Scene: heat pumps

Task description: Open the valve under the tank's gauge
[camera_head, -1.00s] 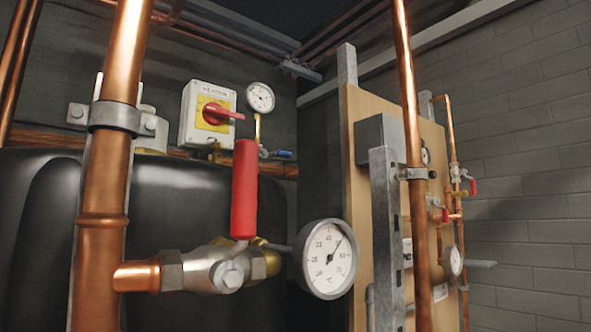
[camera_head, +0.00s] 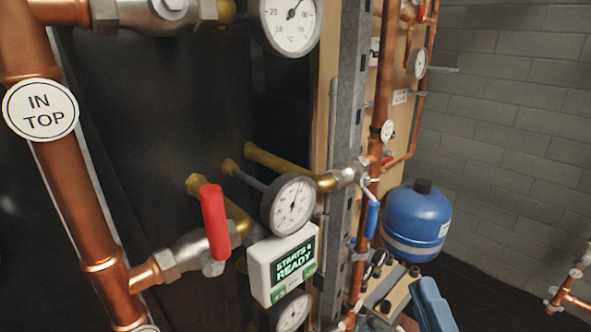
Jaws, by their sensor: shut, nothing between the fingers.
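The black tank (camera_head: 130,120) fills the left and middle. A round dial gauge (camera_head: 289,203) sits on a stem from the tank. Left of and slightly below it is a valve (camera_head: 190,252) with a red lever (camera_head: 215,222). The lever stands nearly upright, across the short pipe between copper riser and brass tank fitting. Another valve (camera_head: 349,172), with a blue lever (camera_head: 372,219) hanging down, is right of the gauge. A higher gauge (camera_head: 291,22) and valve body (camera_head: 170,8) are cut by the top edge. I do not see my gripper.
A display box (camera_head: 284,264) is below the middle gauge, and another gauge (camera_head: 292,312) is below that. A copper riser (camera_head: 75,190) labelled IN TOP stands left. A metal post (camera_head: 349,120) and blue vessel (camera_head: 417,222) are right. Floor (camera_head: 510,255) shows at right.

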